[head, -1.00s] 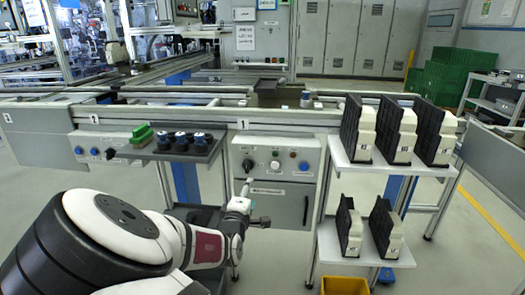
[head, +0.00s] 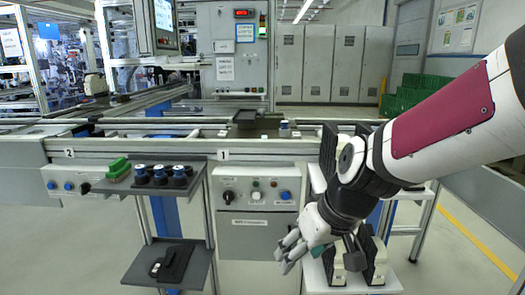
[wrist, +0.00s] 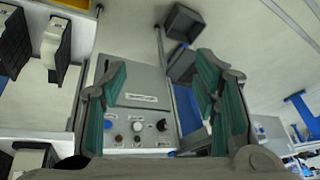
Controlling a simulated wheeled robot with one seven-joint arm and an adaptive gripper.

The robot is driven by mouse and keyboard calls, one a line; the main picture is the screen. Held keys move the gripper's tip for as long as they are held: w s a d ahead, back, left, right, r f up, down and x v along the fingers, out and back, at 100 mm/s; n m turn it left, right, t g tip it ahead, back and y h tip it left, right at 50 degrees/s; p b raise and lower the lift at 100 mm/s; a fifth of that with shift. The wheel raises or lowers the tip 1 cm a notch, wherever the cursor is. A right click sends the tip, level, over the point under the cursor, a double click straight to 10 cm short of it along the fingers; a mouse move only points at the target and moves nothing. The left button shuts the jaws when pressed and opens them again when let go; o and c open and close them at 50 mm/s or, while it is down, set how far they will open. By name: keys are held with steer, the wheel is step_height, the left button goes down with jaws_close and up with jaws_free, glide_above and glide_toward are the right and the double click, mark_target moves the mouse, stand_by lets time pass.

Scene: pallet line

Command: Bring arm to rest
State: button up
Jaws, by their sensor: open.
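My arm (head: 450,115) reaches in from the right side of the head view and bends down at the elbow. My gripper (head: 290,252) hangs in front of the grey control panel box (head: 255,215), near its lower right. It is open and empty. In the wrist view the two green-padded fingers (wrist: 162,85) stand apart with nothing between them. The control panel with its black knob (wrist: 161,125) shows behind and between them.
A white two-level rack (head: 335,288) with black-and-white units stands behind my arm, partly hidden. A lower dark tray (head: 140,268) holds a black device. A conveyor (head: 110,148) runs behind.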

steer(key=s+d+r+m+g+h, duration=0.15)
steer(key=s+d, duration=0.25)
steer(key=s, duration=0.5)
steer(key=s+d+r+m+g+h, duration=0.15)
steer(key=s+d, duration=0.25)
steer(key=s, duration=0.4)
steer(key=s+d+r+m, duration=0.15)
steer(key=s+d, duration=0.25)
steer(key=s, duration=0.5)
step_height(320, 180, up, 24)
steer(key=t+p, duration=0.3)
steer(key=p, duration=1.9)
steer(key=shift+a+f, duration=0.15)
steer(key=shift+f, duration=0.05)
